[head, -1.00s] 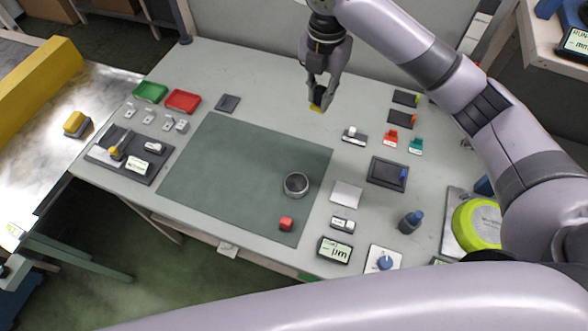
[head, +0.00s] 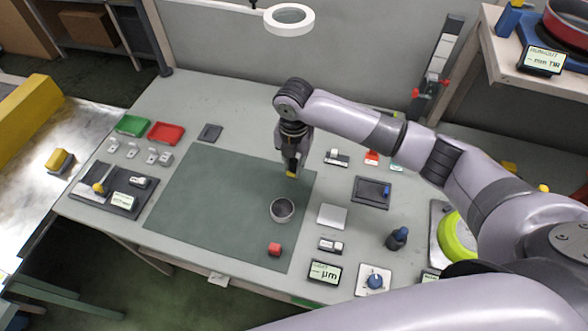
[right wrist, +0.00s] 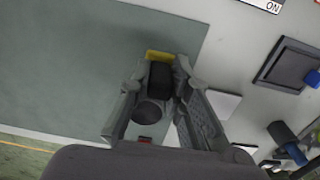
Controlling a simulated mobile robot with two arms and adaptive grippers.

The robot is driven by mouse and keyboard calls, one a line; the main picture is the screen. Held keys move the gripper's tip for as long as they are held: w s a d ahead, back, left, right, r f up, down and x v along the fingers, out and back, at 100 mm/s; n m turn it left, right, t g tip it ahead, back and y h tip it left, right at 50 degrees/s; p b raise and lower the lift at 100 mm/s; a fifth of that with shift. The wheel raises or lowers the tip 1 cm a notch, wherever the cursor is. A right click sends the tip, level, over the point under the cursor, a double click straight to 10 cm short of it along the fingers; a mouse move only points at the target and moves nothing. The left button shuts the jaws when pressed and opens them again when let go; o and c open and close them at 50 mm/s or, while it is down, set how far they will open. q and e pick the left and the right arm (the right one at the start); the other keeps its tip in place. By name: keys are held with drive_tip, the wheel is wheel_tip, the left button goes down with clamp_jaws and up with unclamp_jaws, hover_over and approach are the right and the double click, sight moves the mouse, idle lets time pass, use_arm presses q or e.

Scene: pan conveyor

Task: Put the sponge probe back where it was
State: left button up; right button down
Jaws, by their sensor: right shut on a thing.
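My right gripper (head: 291,168) is shut on the sponge probe, a dark piece with a yellow end (head: 291,175). It holds it above the upper right part of the green mat (head: 200,200). In the right wrist view, the gripper (right wrist: 160,80) closes around the dark body of the probe, and the yellow end (right wrist: 159,55) sticks out past the fingertips. I cannot tell from these views which spot the probe came from. My left gripper is not in view.
A dark tray (head: 371,191), a light square plate (head: 332,216) and a gauge display (head: 324,272) lie to the right. Green (head: 132,124) and red (head: 165,131) trays lie at the back left.

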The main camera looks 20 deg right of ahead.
sight(294, 172)
wheel_tip(294, 172, down, 4)
drive_tip(key=shift+r, duration=0.2)
drive_tip(key=shift+f, duration=0.1)
drive_tip(key=shift+f, duration=0.2)
drive_tip(key=c, duration=1.5)
unclamp_jaws()
drive_tip(key=shift+r, duration=0.1)
